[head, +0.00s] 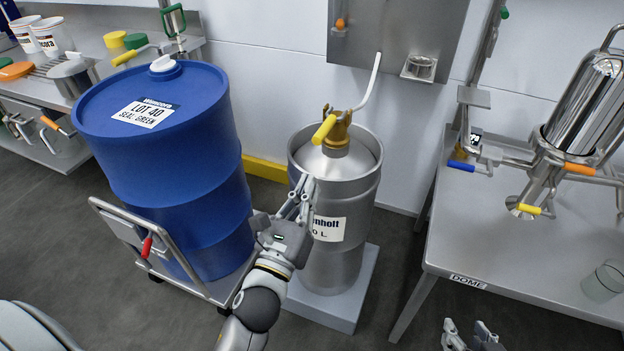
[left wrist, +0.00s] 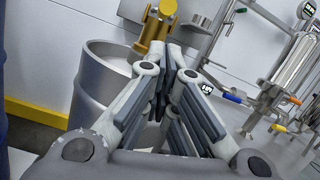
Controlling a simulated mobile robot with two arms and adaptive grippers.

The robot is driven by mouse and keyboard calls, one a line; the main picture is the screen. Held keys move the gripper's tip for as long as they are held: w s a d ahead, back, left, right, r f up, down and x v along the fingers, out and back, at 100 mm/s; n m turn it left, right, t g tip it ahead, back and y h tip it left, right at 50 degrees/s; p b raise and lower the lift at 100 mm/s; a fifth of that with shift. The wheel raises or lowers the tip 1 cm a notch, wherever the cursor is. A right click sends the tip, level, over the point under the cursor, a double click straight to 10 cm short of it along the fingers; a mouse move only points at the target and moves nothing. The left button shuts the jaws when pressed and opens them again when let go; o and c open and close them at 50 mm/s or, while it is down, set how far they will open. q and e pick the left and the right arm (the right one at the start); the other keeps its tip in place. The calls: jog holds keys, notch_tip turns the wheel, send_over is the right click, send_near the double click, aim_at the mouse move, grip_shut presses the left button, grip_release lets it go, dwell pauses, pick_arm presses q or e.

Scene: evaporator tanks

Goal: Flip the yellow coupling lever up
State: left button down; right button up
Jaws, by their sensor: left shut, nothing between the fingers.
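The yellow coupling lever (head: 324,129) sits on the brass coupling (head: 337,135) on top of the silver keg (head: 340,190). It slants down and to the left in the head view. In the left wrist view, the coupling (left wrist: 157,28) stands just beyond the fingers, which partly hide the keg (left wrist: 100,72). My left gripper (head: 306,186) is shut and empty, in front of the keg's upper side and below the lever, apart from it. My right gripper (head: 469,333) is at the bottom edge, partly cut off, its fingers apart and empty.
A large blue drum (head: 165,200) on a cart stands left of the keg. A steel table (head: 470,235) with a still and coloured-handled valves is at right. A steel panel (head: 400,35) with a hose hangs above the keg. Air around the lever is mostly clear.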

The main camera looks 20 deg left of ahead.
aim_at(328, 125)
pick_arm(q)
jog(key=shift+x, duration=4.4)
jog(key=shift+r+p, duration=0.1)
jog(key=shift+p, duration=0.2)
